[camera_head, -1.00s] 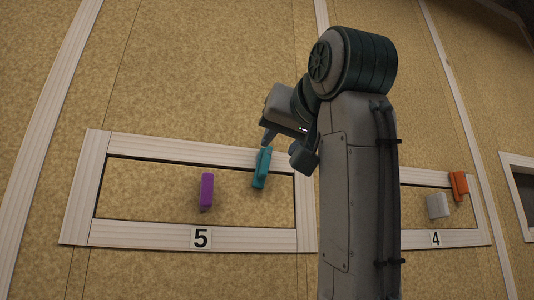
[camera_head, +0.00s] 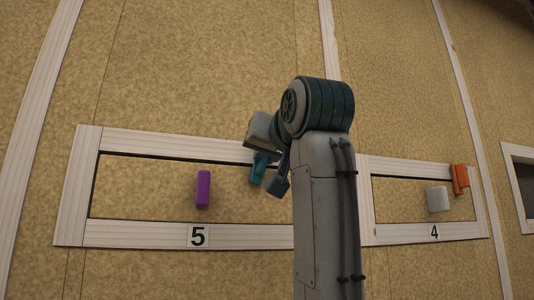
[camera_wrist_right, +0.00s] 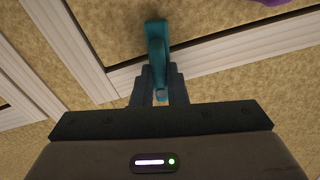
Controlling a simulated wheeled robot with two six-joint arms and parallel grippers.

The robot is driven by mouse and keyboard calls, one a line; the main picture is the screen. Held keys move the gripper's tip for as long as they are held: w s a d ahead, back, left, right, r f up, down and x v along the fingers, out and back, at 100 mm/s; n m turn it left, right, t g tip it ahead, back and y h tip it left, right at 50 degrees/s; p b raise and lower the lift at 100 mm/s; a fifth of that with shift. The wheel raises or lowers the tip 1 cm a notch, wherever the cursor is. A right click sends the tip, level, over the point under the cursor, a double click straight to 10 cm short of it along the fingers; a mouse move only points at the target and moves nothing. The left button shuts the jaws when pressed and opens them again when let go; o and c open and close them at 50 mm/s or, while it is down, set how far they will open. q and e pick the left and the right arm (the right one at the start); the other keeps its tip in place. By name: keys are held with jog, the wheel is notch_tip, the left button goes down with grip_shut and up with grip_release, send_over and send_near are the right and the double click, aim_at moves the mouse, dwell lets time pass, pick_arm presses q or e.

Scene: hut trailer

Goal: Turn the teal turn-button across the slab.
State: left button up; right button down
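The teal turn-button (camera_head: 258,168) sits at the upper edge of the slab (camera_head: 140,190) in the frame marked 5, partly covered by my right gripper. In the head view the right gripper (camera_head: 268,170) is at the button from the upper right. My left gripper is not in view.
A purple turn-button (camera_head: 203,189) stands upright on slab 5, left of the teal one. Pale frame strips (camera_head: 165,142) border the slab. To the right, frame 4 holds a white block (camera_head: 437,199) and an orange turn-button (camera_head: 460,179). My right forearm hides the wall between them.

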jog(key=shift+d+f+n+b, duration=0.15)
jog(key=shift+f+n+b, duration=0.1)
jog(key=shift+n+b, duration=0.65)
jog(key=shift+r+n+b, duration=0.2)
jog(key=shift+n+b, duration=0.15)
jog(key=shift+n, duration=0.25)
jog(key=c, duration=1.4)
grip_release()
jog(key=shift+c, duration=0.2)
jog(key=shift+s+d, duration=0.1)
